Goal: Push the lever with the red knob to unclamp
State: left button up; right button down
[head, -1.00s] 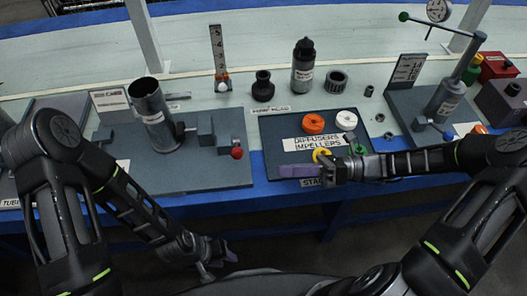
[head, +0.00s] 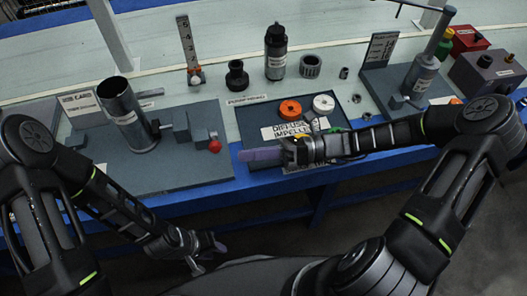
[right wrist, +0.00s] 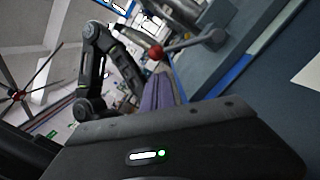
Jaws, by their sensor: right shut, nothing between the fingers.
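The red knob (head: 215,146) is on the end of a short lever at the right side of the grey clamp block (head: 190,122). The clamp stands beside an upright metal tube (head: 122,108) on a dark base plate. My right gripper (head: 244,155) is shut and empty, its purple fingers pointing left, just right of the knob with a small gap. In the right wrist view the red knob (right wrist: 156,53) and its metal lever lie just beyond the purple fingertips (right wrist: 160,88). My left gripper (head: 212,252) hangs low in front of the bench, empty, its fingers apart.
A tray (head: 245,120) with orange, white and yellow rings lies behind my right gripper. Another clamp stand (head: 415,80) is at right. The bench edge (head: 160,202) is blue.

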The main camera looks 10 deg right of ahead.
jog(key=shift+w+a+r, duration=0.15)
jog(key=shift+a, duration=2.2)
pick_arm(q)
jog(key=shift+f, duration=0.25)
jog(key=shift+r, duration=0.15)
pick_arm(e)
jog(key=shift+r, duration=0.1)
